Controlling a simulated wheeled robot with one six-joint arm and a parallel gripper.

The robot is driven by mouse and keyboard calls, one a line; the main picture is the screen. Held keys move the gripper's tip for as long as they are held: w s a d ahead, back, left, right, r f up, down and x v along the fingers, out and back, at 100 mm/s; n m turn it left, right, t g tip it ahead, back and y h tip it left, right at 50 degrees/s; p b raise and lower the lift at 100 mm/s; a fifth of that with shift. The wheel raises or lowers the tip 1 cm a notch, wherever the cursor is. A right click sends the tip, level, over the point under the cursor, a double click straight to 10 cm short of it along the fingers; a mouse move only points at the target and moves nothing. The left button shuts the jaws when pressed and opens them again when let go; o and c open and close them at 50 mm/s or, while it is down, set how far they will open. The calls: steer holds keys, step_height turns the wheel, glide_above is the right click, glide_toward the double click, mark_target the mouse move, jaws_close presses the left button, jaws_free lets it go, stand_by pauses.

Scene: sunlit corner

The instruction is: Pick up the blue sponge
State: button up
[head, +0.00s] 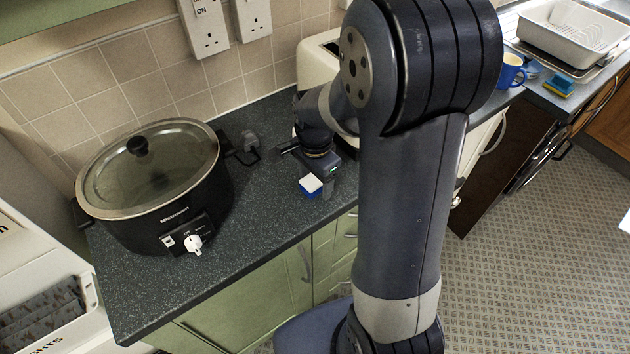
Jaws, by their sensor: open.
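A small block with a white top and blue sides, which looks like the blue sponge (310,186), is near the front edge of the dark speckled counter. My gripper (309,171) is right beside and above it, with its jaws open. The sponge shows at the near side of the jaws. I cannot tell whether a finger touches it or whether it lies between the fingers. My arm hides part of the counter to the right.
A black slow cooker (165,190) with a glass lid stands left of my gripper. A cream appliance (318,62) stands behind. At the far right are a blue mug (511,72), a yellow and blue sponge-like item (559,85) and a white dish rack (572,32). The counter front is clear.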

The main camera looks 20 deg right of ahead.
mark_target(315, 179)
steer(key=shift+c, duration=0.5)
steer(key=c, duration=0.9)
steer(key=shift+c, duration=0.2)
step_height(315, 179, up, 10)
